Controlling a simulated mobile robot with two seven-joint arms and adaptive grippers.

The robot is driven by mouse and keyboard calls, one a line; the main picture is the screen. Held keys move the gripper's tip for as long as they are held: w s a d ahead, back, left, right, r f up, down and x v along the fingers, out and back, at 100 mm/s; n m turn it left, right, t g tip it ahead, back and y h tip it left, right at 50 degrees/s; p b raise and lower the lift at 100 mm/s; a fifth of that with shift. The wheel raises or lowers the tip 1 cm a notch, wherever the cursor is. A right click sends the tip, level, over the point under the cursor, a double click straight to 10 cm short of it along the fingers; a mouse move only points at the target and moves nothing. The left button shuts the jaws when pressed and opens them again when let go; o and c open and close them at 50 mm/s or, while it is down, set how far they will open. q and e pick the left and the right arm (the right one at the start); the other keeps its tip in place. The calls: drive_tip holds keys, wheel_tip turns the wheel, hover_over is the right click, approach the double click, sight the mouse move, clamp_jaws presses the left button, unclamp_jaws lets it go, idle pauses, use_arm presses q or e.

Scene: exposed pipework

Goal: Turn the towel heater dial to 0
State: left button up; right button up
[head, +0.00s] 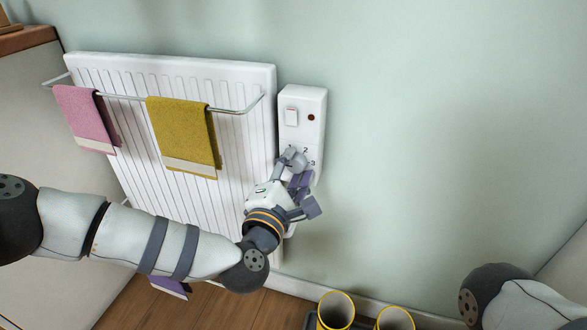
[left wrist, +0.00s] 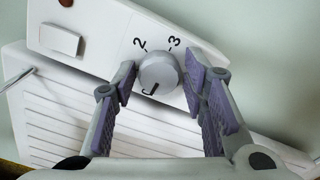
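The towel heater dial (head: 293,158) is a round grey knob on the white control box (head: 315,101) beside the radiator. In the left wrist view, the dial (left wrist: 160,72) has printed numbers 2 and 3 above it and a dark curved mark on its lower edge. I see no 0 there, and the gripper hides part of the box. My left gripper (head: 292,169) is at the dial. In the left wrist view, its purple-padded fingers (left wrist: 160,82) are open on either side of the dial, with narrow gaps visible. My right gripper is out of view.
The white radiator (head: 235,85) has a rail holding a pink towel (head: 82,115) and a yellow towel (head: 183,130). A rocker switch (head: 292,116) and a dark red light (head: 311,117) sit above the dial. Yellow-rimmed containers (head: 336,308) stand below. The wall at right is clear.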

use_arm(q)
drive_tip(key=shift+o, duration=0.2)
drive_tip(key=shift+s, duration=0.1)
drive_tip(key=v, duration=1.1)
drive_tip(key=shift+s+a, duration=0.2)
drive_tip(key=shift+s, duration=0.15)
